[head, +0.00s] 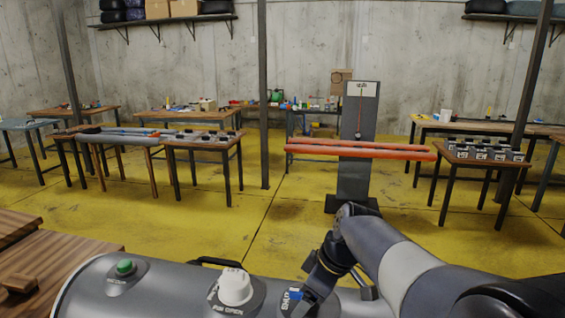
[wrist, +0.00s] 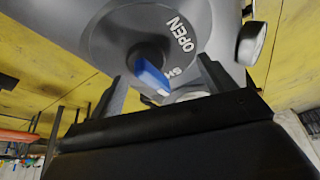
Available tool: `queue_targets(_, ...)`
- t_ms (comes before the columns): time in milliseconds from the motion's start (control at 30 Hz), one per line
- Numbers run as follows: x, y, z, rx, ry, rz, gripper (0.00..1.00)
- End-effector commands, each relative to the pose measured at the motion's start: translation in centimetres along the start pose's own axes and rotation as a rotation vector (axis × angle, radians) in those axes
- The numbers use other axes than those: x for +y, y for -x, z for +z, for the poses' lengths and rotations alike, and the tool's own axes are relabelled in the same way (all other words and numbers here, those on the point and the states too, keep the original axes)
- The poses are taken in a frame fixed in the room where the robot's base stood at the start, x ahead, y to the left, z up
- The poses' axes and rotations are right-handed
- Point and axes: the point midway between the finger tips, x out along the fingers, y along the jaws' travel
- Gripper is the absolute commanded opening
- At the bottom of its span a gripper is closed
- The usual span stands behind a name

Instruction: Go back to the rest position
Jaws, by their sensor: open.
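My gripper (head: 335,290) is open at the lower middle of the head view, low over the right part of a grey rounded machine (head: 160,290). In the wrist view, my gripper (wrist: 165,80) has its two dark fingers apart, with a blue-tipped lever (wrist: 151,77) showing between them. The lever sits on a round grey boss with the word OPEN beside it. The blue lever (head: 296,294) also shows in the head view, just left of my gripper. I cannot tell whether a finger touches it.
The machine also carries a green button (head: 124,267) and a white knob (head: 235,287). A wooden table (head: 60,270) stands at the left. Beyond, a grey stand (head: 355,185) is near orange-red tubes (head: 360,150). The yellow floor (head: 190,235) between is clear.

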Motion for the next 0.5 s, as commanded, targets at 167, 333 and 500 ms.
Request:
queue_targets(167, 0.1, 0.1, 0.2, -0.001, 0.116, -0.050, 0.78)
queue_targets(333, 0.2, 0.2, 0.3, -0.001, 0.230, -0.097, 0.78)
queue_targets(500, 0.5, 1.7, 0.3, 0.001, 0.274, -0.111, 0.78)
